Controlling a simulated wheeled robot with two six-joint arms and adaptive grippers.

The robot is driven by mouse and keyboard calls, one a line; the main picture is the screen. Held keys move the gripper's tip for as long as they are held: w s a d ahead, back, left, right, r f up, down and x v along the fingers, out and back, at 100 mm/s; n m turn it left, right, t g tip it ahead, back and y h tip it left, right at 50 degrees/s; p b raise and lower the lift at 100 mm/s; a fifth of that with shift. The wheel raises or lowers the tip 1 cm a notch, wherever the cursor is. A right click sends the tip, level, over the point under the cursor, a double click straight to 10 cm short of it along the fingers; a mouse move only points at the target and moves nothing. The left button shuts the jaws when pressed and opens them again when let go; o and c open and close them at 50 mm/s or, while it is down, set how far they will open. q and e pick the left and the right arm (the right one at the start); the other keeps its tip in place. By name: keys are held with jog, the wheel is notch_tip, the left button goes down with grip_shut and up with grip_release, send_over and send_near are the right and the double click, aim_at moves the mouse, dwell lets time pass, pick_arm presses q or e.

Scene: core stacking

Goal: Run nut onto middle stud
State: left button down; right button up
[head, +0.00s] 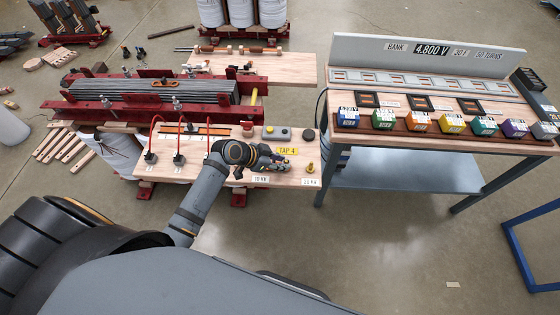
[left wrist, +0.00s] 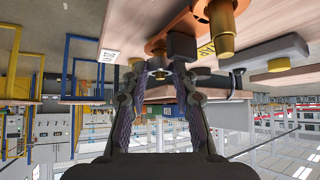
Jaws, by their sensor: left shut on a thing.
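My left gripper (head: 282,165) is over the front right of the wooden bench board, beside the yellow TAP 4 label (head: 287,151). In the left wrist view its two fingers close in at the tips (left wrist: 160,72), around a small grey piece that looks like the nut. That piece is mostly hidden, and I cannot tell whether it is on a stud. A dark post on a copper base (left wrist: 158,47) stands just past the fingertips; it may be the middle stud. A brass stud (head: 310,168) stands right of the gripper, and a brass fitting shows large in the left wrist view (left wrist: 222,38). My right gripper is out of view.
Several red leads end in black plugs (head: 179,160) left of my arm. A push-button box (head: 277,133) and a dark knob (head: 307,134) sit behind the gripper. A red clamped core (head: 160,92) lies farther back. The grey table (head: 400,170) with coloured blocks stands right.

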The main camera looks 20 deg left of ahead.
pick_arm(q)
jog(key=shift+f, duration=0.45)
jog(key=c, duration=1)
grip_release()
jog(key=shift+a+r, duration=0.1)
jog(key=shift+v, duration=5.9)
